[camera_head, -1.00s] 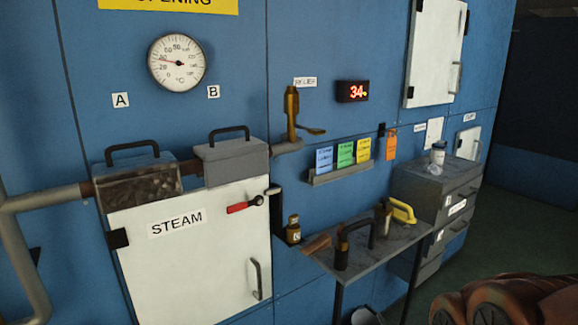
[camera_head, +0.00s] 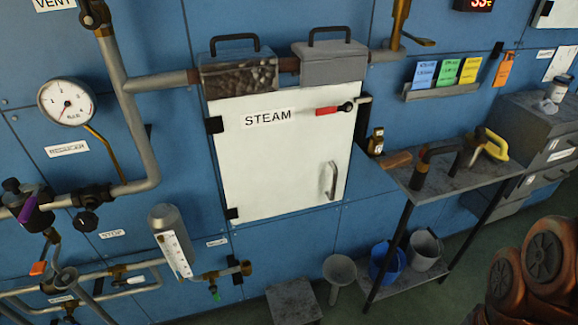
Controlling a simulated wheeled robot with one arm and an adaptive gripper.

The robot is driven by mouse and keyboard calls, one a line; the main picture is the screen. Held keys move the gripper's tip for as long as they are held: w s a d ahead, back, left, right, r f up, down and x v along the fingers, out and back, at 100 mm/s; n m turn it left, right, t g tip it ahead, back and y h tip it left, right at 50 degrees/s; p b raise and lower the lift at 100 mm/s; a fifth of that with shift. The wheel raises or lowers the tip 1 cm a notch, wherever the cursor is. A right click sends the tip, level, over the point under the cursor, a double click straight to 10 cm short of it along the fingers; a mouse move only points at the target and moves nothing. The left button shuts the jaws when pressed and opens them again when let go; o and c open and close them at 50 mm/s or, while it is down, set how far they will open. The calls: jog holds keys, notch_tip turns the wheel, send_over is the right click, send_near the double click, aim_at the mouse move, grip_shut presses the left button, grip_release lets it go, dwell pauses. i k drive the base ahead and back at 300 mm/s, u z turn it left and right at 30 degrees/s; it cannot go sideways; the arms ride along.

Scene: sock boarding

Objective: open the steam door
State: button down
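The steam door (camera_head: 270,185) is a white panel labelled STEAM, set in the blue wall and closed. Its grey pull handle (camera_head: 332,180) is upright near the right edge. A red-handled latch (camera_head: 335,109) lies roughly horizontal at its upper right. Dark hinges show on its left edge. Two grey boxes with black handles, one dirty (camera_head: 238,75) and one clean (camera_head: 333,64), sit on the pipe over the door's top edge. Brown, rounded arm parts of mine show at the lower right. My gripper is not in view.
A metal table (camera_head: 460,180) with tools stands right of the door, with buckets (camera_head: 388,262) below. A grey block (camera_head: 293,301) and a funnel (camera_head: 340,270) are on the floor below the door. Pipes, a gauge (camera_head: 66,103) and valves fill the left.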

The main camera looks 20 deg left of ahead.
aim_at(276, 157)
jog(key=u, duration=0.85)
jog(key=k, duration=0.3)
jog(key=u, duration=0.45)
jog(key=i, duration=0.5)
jog(key=u, duration=0.05)
